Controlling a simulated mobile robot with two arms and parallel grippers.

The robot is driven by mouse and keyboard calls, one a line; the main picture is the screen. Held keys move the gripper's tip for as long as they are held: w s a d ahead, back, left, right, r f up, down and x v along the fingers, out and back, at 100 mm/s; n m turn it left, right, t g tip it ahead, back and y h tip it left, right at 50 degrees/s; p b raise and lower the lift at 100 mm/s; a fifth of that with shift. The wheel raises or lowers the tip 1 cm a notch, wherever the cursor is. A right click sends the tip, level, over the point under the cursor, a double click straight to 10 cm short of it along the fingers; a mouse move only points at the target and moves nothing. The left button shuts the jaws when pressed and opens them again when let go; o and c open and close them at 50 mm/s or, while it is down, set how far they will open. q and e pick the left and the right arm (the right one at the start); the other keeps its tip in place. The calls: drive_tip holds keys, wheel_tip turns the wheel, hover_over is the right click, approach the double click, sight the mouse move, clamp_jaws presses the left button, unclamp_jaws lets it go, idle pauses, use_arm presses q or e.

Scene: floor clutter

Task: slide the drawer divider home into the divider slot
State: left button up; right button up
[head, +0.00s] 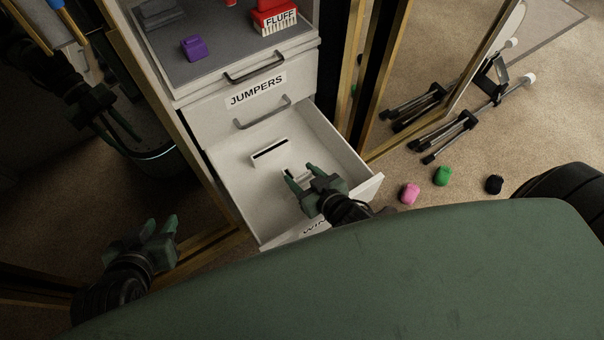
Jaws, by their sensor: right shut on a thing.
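The divider slot (269,151) is a dark narrow slit in a small white block on the floor of the open white drawer (236,192). My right gripper (302,184) reaches into this drawer, nearer the drawer front than the slot. It is shut on a small white piece, the drawer divider (287,173), mostly hidden by the fingers. The divider is apart from the slot in the picture; its height above the drawer floor is unclear. My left gripper (150,240) is outside the drawer at lower left, fingers apart and empty.
The drawer labelled JUMPERS (257,90) is shut above. A purple item (193,48) and a red FLUFF box (276,18) stand on top. Gold-framed panels flank the cabinet. Pink (409,193), green (442,175) and black (494,184) lumps lie on the carpet at right.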

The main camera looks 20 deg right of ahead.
use_arm(q)
drive_tip(key=shift+s+a+f+g+p, duration=0.15)
drive_tip(key=shift+s+f+g, duration=0.15)
drive_tip(key=shift+s, duration=0.15)
drive_tip(key=shift+s+a+f+g+p, duration=0.1)
drive_tip(key=shift+s+a+f+g, duration=0.15)
drive_tip(key=shift+s, duration=0.25)
drive_tip(key=shift+s+a+f+g+p, duration=0.1)
drive_tip(key=shift+s+f+g, duration=0.2)
drive_tip(key=shift+s, duration=0.15)
idle(0.8)
drive_tip(key=shift+s+a+f+g+y, duration=0.15)
drive_tip(key=shift+s+f+g, duration=0.1)
drive_tip(key=shift+s, duration=0.2)
drive_tip(key=shift+s+a+f+g+y, duration=0.15)
drive_tip(key=shift+s+g, duration=0.1)
drive_tip(key=shift+s, duration=0.2)
drive_tip(key=shift+s+a+f+g+y, duration=0.15)
drive_tip(key=shift+s+f+g, duration=0.1)
drive_tip(key=shift+s, duration=0.2)
idle(0.6)
drive_tip(key=shift+s+a+f+g+p, duration=0.15)
drive_tip(key=shift+s+g+p, duration=0.1)
drive_tip(key=shift+s, duration=0.3)
drive_tip(key=shift+s+a+f+g+p, duration=0.15)
drive_tip(key=shift+s+g, duration=0.1)
drive_tip(key=shift+s, duration=0.25)
idle(0.5)
drive_tip(key=shift+s+r, duration=0.1)
drive_tip(key=shift+s, duration=0.05)
